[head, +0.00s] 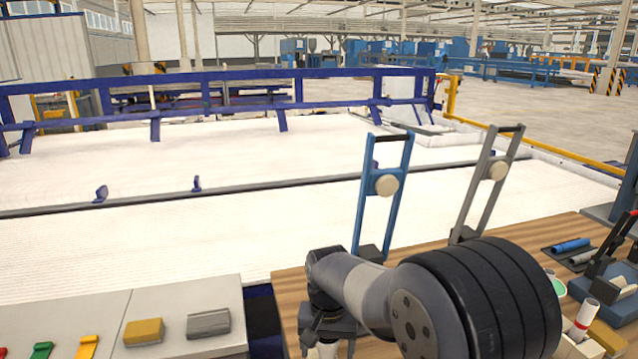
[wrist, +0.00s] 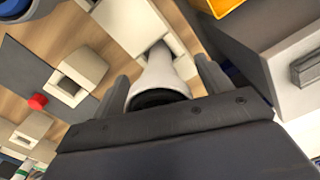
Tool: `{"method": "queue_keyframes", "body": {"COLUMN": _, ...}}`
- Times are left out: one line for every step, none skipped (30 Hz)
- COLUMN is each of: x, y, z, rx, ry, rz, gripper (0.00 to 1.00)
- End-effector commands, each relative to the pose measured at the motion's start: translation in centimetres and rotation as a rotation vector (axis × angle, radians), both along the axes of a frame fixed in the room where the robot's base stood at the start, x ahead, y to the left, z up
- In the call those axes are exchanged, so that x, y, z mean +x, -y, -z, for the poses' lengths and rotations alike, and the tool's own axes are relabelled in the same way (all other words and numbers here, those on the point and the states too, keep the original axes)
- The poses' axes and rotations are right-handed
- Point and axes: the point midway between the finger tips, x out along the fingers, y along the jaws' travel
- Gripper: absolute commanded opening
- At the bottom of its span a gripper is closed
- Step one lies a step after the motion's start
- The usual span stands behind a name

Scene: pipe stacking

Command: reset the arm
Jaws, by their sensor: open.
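My gripper (head: 327,335) is low over the left part of the wooden table in the head view, partly cut off by the bottom edge. In the wrist view my gripper (wrist: 163,78) has its two dark fingers apart. A white, round, pipe-like piece (wrist: 161,70) shows between the fingers, with a finger on each side. Its far end is at a white block (wrist: 160,52). Its near end is hidden behind the gripper body. I cannot tell whether the fingers touch it. My arm bends down from the right in the head view.
A blue upright frame (head: 361,195) and a grey one (head: 467,205) stand behind my arm on the wooden table (head: 290,285). A yellow block (head: 144,331) and grey block (head: 208,324) lie at left.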

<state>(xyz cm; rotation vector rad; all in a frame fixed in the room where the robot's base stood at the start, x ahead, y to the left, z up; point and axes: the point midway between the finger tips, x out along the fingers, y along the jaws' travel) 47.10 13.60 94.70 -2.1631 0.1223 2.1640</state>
Motion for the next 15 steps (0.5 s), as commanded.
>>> {"method": "queue_keyframes", "body": {"x": 0.01, "y": 0.00, "z": -0.18, "rx": 0.000, "ry": 0.000, "rz": 0.000, "gripper": 0.74}}
{"method": "queue_keyframes", "body": {"x": 0.03, "y": -0.01, "z": -0.54, "rx": 0.001, "ry": 0.001, "rz": 0.000, "gripper": 0.74}}
{"method": "queue_keyframes", "body": {"x": 0.03, "y": -0.01, "z": -0.72, "rx": 0.001, "ry": 0.001, "rz": 0.000, "gripper": 0.74}}
{"method": "queue_keyframes", "body": {"x": 0.02, "y": -0.01, "z": -0.79, "rx": 0.001, "ry": 0.001, "rz": 0.000, "gripper": 0.74}}
{"method": "queue_keyframes", "body": {"x": 0.02, "y": -0.01, "z": -0.84, "rx": 0.000, "ry": 0.001, "rz": 0.000, "gripper": 0.74}}
{"method": "queue_keyframes", "body": {"x": 0.02, "y": -0.01, "z": -0.87, "rx": 0.000, "ry": 0.001, "rz": 0.000, "gripper": 0.74}}
{"method": "queue_keyframes", "body": {"x": 0.01, "y": -0.01, "z": -0.89, "rx": 0.000, "ry": 0.001, "rz": 0.000, "gripper": 0.74}}
{"method": "queue_keyframes", "body": {"x": 0.02, "y": -0.01, "z": -0.89, "rx": 0.000, "ry": 0.001, "rz": 0.000, "gripper": 0.74}}
{"method": "queue_keyframes", "body": {"x": 0.01, "y": -0.01, "z": -0.88, "rx": 0.000, "ry": 0.000, "rz": 0.000, "gripper": 0.74}}
{"method": "queue_keyframes", "body": {"x": 0.01, "y": -0.01, "z": -0.87, "rx": 0.000, "ry": 0.000, "rz": 0.000, "gripper": 0.74}}
{"method": "queue_keyframes", "body": {"x": 0.01, "y": -0.01, "z": -0.86, "rx": 0.000, "ry": 0.000, "rz": 0.000, "gripper": 0.74}}
{"method": "queue_keyframes", "body": {"x": 0.01, "y": -0.01, "z": -0.86, "rx": 0.000, "ry": 0.000, "rz": 0.000, "gripper": 0.74}}
{"method": "queue_keyframes", "body": {"x": 0.01, "y": 0.00, "z": -0.86, "rx": 0.000, "ry": 0.000, "rz": 0.000, "gripper": 0.74}}
{"method": "queue_keyframes", "body": {"x": 0.01, "y": 0.00, "z": -0.86, "rx": 0.000, "ry": 0.000, "rz": 0.000, "gripper": 0.74}}
{"method": "queue_keyframes", "body": {"x": 0.01, "y": -0.01, "z": -0.86, "rx": 0.000, "ry": 0.000, "rz": 0.000, "gripper": 0.74}}
